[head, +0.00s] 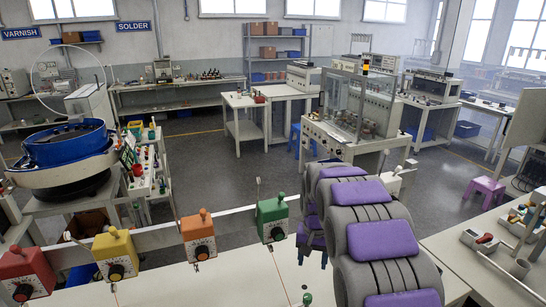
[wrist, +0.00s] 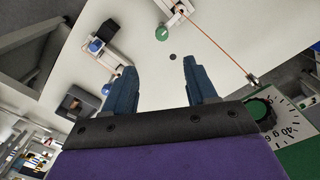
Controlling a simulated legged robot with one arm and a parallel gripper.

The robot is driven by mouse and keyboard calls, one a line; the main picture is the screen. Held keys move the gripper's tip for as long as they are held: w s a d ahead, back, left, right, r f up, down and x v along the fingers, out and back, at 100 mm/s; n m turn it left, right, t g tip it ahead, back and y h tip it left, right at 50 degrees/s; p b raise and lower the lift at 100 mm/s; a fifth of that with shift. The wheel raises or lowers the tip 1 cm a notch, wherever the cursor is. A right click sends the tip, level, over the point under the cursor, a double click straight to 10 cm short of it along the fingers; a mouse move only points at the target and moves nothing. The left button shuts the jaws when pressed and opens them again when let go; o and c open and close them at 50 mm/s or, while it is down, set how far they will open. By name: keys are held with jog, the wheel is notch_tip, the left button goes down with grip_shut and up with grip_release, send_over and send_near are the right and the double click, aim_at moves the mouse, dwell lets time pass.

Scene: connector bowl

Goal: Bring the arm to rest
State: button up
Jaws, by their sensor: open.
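My gripper (wrist: 159,66) shows in the wrist view with its two blue fingers apart and nothing between them. A pale bench top (wrist: 150,50) lies beyond the fingertips. In the head view my grey arm with purple pads (head: 380,238) rises at the lower right, in front of the bench.
Orange (head: 199,236), yellow (head: 115,255) and red (head: 27,274) dial boxes line the bench's back edge. A blue bowl feeder (head: 68,147) stands at the left. A side bench (head: 460,240) with small parts is at the right. The front bench top (head: 190,287) is mostly clear.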

jog(key=s+r+n+g+b, duration=0.1)
jog(key=s+r, duration=0.1)
jog(key=s, duration=0.9)
jog(key=s+r+n+b, duration=0.1)
jog(key=s+r+b, duration=0.15)
jog(key=s, duration=0.95)
jog(key=s+f+n+b, duration=0.1)
jog(key=s+f, duration=0.2)
jog(key=s, duration=1.5)
jog(key=shift+s+f+g, duration=0.15)
jog(key=shift+g, duration=0.25)
